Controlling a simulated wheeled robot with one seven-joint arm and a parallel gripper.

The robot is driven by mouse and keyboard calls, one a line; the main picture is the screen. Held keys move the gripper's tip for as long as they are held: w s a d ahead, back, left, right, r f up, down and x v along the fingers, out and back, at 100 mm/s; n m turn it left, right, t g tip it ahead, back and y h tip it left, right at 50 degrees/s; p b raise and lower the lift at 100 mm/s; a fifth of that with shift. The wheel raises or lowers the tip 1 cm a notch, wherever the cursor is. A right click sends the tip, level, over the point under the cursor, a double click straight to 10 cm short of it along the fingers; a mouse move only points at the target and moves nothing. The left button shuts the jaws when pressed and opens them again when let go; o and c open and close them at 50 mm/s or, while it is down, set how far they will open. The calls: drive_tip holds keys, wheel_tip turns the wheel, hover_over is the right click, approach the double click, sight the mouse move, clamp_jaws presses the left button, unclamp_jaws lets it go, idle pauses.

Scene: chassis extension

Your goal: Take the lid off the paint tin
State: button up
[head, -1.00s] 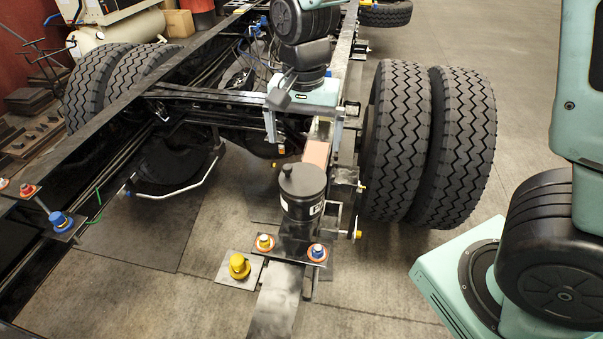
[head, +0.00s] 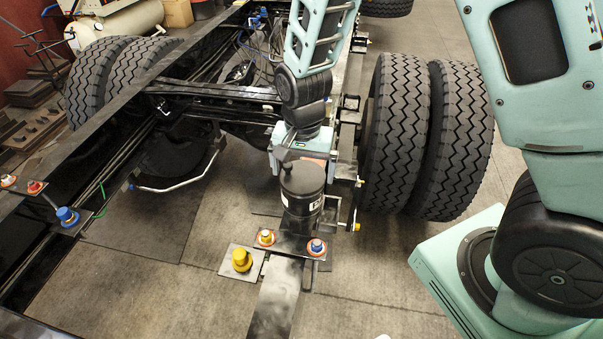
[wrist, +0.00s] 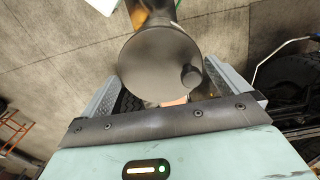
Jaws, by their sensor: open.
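The black cylindrical paint tin (head: 300,205) stands upright on a plate on the chassis rail. Its dark round lid (head: 302,178) is on top, with a small knob near the edge. In the wrist view the lid (wrist: 155,62) faces the camera and hides most of the tin body. My gripper (head: 301,163) is just behind the lid in the head view, its fingertips partly hidden. In the wrist view my gripper (wrist: 160,82) is open, with one grey finger on each side of the lid's near part. I cannot tell whether a finger touches it.
A yellow-capped bolt (head: 241,260) and blue and orange bolts (head: 316,247) sit close in front of the tin. Large double tyres (head: 430,135) stand to the right. The black chassis rail (head: 100,125) runs along the left.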

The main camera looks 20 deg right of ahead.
drive_tip(key=c, duration=0.6)
drive_tip(key=shift+r, duration=0.1)
drive_tip(key=shift+c, duration=0.2)
